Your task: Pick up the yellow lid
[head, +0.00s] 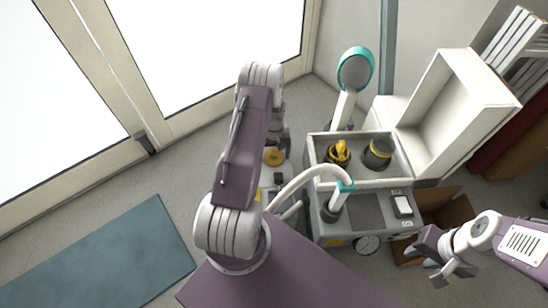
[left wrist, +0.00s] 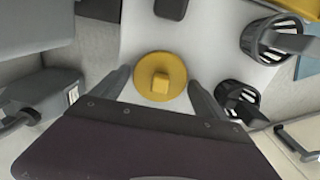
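The yellow lid (left wrist: 160,77) is a round disc with a square knob in its middle. In the left wrist view it lies on a pale surface, between the two spread fingers of my left gripper (left wrist: 159,88). The fingers are open, with visible gaps on either side of the lid. In the head view the lid (head: 274,156) shows just below my left gripper, partly covered by it. My right gripper (head: 442,260) is at the lower right of the head view, with its fingers apart and nothing seen between them.
An open case (head: 452,105) stands right of the lid, with a dark canister (head: 378,153) and a yellow-topped one (head: 340,153) in its front bin. A white hose (head: 305,175) arches near my left arm. A cardboard box (head: 445,207) is near my right gripper. A blue mat (head: 105,255) lies left.

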